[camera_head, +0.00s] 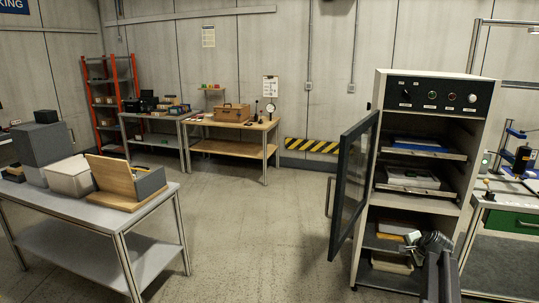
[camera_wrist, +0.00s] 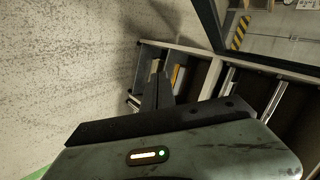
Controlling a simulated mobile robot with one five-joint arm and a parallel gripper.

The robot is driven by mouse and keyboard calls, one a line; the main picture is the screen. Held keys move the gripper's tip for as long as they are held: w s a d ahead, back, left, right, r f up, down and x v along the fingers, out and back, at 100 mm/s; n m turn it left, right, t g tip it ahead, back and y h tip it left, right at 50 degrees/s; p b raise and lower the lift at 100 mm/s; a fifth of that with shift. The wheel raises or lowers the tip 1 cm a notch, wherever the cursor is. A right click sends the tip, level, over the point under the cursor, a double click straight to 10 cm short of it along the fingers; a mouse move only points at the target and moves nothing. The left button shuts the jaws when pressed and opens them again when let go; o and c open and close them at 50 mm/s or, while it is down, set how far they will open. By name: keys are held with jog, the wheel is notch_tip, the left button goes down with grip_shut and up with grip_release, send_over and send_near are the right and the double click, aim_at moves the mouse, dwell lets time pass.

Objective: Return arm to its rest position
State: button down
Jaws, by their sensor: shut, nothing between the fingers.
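My arm shows at the lower right of the head view, and my gripper (camera_head: 412,239) is in front of the lower shelves of an open grey cabinet (camera_head: 483,120). In the wrist view the dark fingers of my gripper (camera_wrist: 158,82) are together with nothing between them. They point toward the cabinet's lower shelves (camera_wrist: 185,62), which hold some yellow and light items. I cannot tell how far the fingertips are from the shelf edge.
The cabinet's glass door (camera_head: 353,185) stands open to the left, near my arm. A bench with a green drawer (camera_head: 512,222) stands close on the right. A grey table (camera_head: 100,215) with boxes is at left. The floor (camera_head: 250,225) between is clear.

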jog(key=s+a+f+n+g+y+p, duration=0.15)
jog(key=s+a+n, duration=0.25)
jog(key=a, duration=0.9)
jog(key=s+a+f+n+g+y+p, duration=0.1)
jog(key=s+a+n+g, duration=0.25)
jog(key=a, duration=0.85)
jog(key=s+a+n+g+h+p, duration=0.1)
jog(key=s+a+n+g, duration=0.3)
jog(key=s+a+n, duration=0.4)
jog(key=s+a, duration=0.6)
jog(key=a, duration=0.1)
jog(key=shift+p, duration=0.3)
jog(key=shift+f+h, duration=0.1)
jog(key=shift+h, duration=0.15)
